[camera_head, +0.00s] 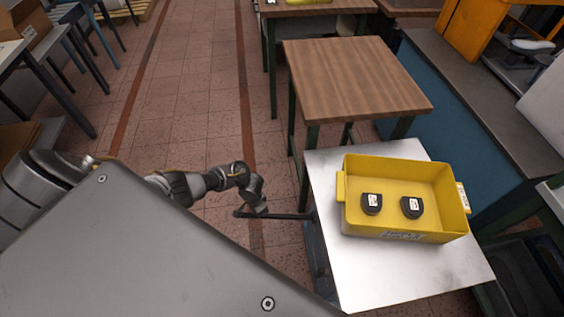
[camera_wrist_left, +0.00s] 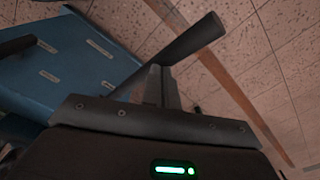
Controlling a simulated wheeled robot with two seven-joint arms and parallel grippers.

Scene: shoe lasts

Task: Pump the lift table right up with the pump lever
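The lift table (camera_head: 385,285) has a bare metal top and stands at the right of the head view. The dark pump lever (camera_head: 285,216) sticks out from its left side, roughly level; it also crosses the left wrist view (camera_wrist_left: 195,42). My left gripper (camera_head: 252,210) is at the lever's outer part. In the left wrist view its two fingers (camera_wrist_left: 162,80) are close together with the lever at their tips, and they look shut on it. The fingertips are partly hidden by the lever. My right gripper is in neither view.
A yellow crate (camera_head: 350,203) stands on the lift table with two dark labelled pieces (camera_head: 391,205) in it. A wooden-topped table (camera_head: 355,80) stands just behind. A blue-sided bench (camera_head: 480,110) is at the right. Tiled floor (camera_head: 190,100) is clear at the left.

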